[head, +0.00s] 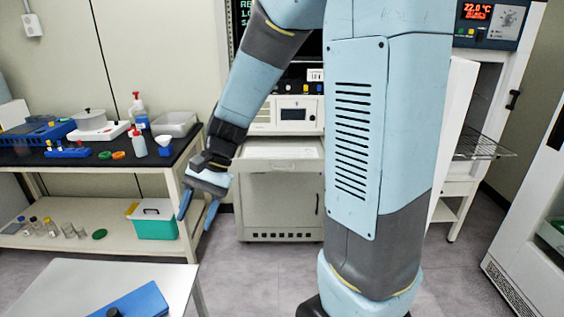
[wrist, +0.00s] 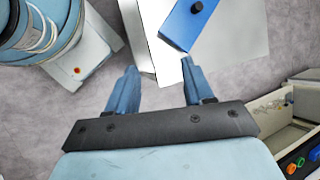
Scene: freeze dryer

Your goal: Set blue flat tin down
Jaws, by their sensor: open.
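The blue flat tin (head: 140,303) lies on the white table (head: 65,284) at the lower left of the head view, cut off by the frame's bottom edge. It has a black knob on top. In the wrist view the tin (wrist: 192,20) shows at the top, resting on the white surface beyond my fingers. My gripper (head: 198,214) is open and empty, hanging over the floor past the table's far right corner. In the wrist view its two fingers (wrist: 158,78) are spread, with nothing between them, and apart from the tin.
A black-topped bench (head: 90,150) on the left holds a pot, bottles and blue racks. Its lower shelf carries a green-and-white box (head: 152,219) and several jars. A white cabinet (head: 278,195) stands behind my arm. An open-doored unit with a wire shelf (head: 482,145) is at right.

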